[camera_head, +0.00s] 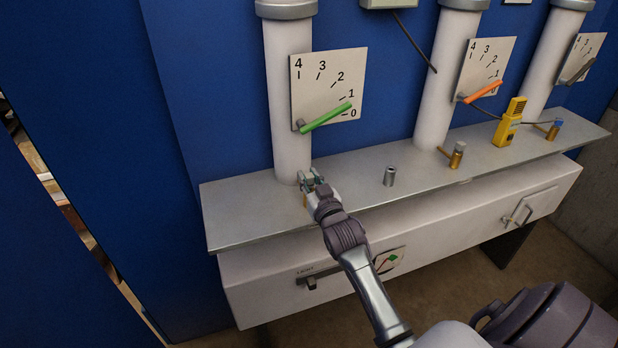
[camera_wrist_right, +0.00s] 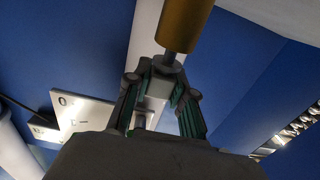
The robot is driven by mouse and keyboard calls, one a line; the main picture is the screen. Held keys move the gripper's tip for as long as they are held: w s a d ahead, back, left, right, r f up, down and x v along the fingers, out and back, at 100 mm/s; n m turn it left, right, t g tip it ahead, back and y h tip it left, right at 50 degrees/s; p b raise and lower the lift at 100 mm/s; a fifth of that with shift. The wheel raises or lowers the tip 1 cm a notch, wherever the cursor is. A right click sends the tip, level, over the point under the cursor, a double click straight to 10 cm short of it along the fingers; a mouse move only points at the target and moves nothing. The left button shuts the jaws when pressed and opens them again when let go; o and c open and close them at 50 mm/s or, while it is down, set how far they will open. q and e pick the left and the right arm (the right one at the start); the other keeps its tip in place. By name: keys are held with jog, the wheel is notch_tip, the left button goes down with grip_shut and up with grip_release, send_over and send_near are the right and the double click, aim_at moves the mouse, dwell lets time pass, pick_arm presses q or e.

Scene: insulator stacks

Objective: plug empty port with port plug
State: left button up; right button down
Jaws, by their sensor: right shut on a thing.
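My right gripper (camera_head: 312,181) is at the foot of the left white column, above the shelf. It is shut on a grey-and-brass piece that looks like the port plug. In the right wrist view the grey end of the port plug (camera_wrist_right: 170,60) is between the fingertips, and its thick brass cylinder extends beyond them. In the head view its brass part shows just below the fingers; I cannot tell whether it touches anything. A small silver cylinder (camera_head: 389,176) with a dark top stands upright on the shelf to the right; it may be the empty port. My left gripper is out of view.
The metal shelf (camera_head: 240,215) is clear around the silver cylinder. Brass fittings (camera_head: 457,156) stand farther right, with a yellow device (camera_head: 510,122) between them. Dial plates with a green lever (camera_head: 327,117) and an orange lever (camera_head: 484,92) hang on the columns.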

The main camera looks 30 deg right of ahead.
jog(key=shift+f+b, duration=0.35)
jog(key=shift+f, duration=0.3)
jog(key=c, duration=0.9)
grip_release()
jog(key=v, duration=1.2)
jog(key=shift+r, duration=0.1)
